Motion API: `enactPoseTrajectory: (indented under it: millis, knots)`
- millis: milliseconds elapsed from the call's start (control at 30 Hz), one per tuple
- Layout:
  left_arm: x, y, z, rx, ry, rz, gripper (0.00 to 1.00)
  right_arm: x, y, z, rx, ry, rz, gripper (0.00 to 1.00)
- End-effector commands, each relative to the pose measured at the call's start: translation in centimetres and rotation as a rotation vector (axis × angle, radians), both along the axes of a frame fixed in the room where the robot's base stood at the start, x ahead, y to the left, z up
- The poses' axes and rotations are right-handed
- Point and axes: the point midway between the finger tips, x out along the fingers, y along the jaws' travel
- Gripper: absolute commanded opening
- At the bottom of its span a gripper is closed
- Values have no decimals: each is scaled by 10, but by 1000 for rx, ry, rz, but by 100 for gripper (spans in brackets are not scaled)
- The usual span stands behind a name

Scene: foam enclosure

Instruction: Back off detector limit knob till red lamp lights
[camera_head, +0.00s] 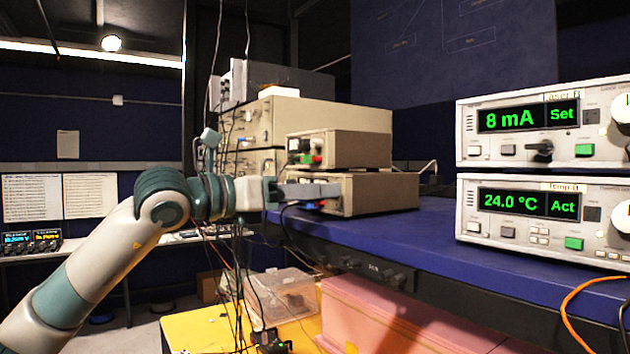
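My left arm comes in from the lower left. Its gripper (326,190) points right, in front of the lower beige box at the left end of the blue bench. The fingers show side-on, so I cannot tell whether they are open or shut. Just above it is a small beige instrument (358,149) with red and green parts on its front; I cannot tell a lit lamp there. The upper controller (498,152) reads "8 mA Set" and has a black knob (539,151). I cannot make out which knob is the detector limit. My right gripper is not in view.
The lower controller (480,242) reads "24.0 °C Act". The blue bench (420,237) is clear between the beige boxes and the controllers. Dark cables hang near my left wrist. A pink box (390,318) and a clear bin (273,294) stand below. An orange cable (565,305) lies right.

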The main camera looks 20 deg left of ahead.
Motion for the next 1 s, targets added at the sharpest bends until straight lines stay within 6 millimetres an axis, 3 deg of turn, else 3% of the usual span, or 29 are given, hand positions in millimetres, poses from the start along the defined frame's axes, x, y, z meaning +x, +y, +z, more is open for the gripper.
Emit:
enactPoseTrajectory:
  millis: [367, 400, 567, 1000]
  knots:
    - [4, -3, 0, -1, -1, 0, 38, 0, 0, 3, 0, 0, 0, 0]
    - [4, -3, 0, -1, -1, 0, 36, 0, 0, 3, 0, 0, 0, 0]
    - [4, -3, 0, -1, -1, 0, 0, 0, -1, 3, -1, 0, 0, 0]
    - [4, -4, -3, -40, 29, -2, 0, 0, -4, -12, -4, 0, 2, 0]
